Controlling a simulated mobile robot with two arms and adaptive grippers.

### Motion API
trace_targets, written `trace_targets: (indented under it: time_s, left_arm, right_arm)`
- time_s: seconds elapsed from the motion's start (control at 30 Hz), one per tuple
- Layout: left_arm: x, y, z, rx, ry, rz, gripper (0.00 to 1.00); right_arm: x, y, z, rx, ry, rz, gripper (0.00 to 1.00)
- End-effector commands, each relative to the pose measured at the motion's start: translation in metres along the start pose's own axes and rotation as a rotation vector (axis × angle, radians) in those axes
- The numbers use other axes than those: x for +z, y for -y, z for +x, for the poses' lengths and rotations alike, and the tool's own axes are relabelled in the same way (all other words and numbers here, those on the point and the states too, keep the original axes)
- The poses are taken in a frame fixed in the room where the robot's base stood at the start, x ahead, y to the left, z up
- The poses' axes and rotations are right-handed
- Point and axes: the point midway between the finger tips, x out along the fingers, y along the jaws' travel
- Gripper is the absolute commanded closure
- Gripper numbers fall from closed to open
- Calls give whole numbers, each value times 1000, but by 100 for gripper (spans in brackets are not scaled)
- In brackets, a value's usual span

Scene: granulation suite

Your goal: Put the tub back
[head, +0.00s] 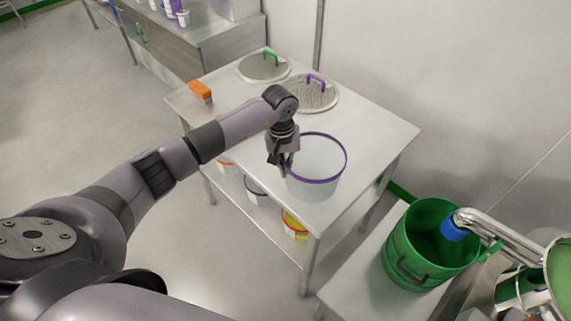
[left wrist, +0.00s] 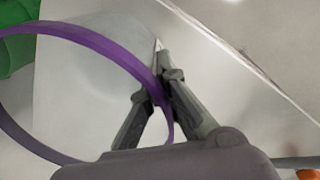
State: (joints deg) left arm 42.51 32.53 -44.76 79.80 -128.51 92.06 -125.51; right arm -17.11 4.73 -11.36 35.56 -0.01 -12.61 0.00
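A white tub with a purple rim (head: 318,172) is upright at the near side of the steel table (head: 375,140). I cannot tell whether its base touches the tabletop. My left gripper (head: 285,165) is at the left side of the tub, pointing down. In the left wrist view, its fingers (left wrist: 163,80) close on the tub's wall at the purple rim (left wrist: 95,42), one finger on each side. The gripper hides a small part of the rim. My right gripper is not in view.
Two round lids, one with a green handle (head: 263,66) and one with a purple handle (head: 309,92), lie at the table's back. An orange-handled object (head: 200,91) lies at the left edge. Several tubs, one yellow (head: 294,224), stand below. A green bucket (head: 400,262) stands at right.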

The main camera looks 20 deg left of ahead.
Motion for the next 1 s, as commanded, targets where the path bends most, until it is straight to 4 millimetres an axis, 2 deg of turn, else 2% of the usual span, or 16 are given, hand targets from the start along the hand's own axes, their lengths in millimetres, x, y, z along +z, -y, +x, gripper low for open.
trace_targets:
  time_s: [0.4,0.77,1.0]
  left_arm:
    - [-1,1,10,1,-3,1,100]
    - [0,0,9,0,-1,1,76]
    - [0,0,9,0,-1,1,75]
  right_arm:
    - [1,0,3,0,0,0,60]
    - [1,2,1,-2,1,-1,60]
    - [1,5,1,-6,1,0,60]
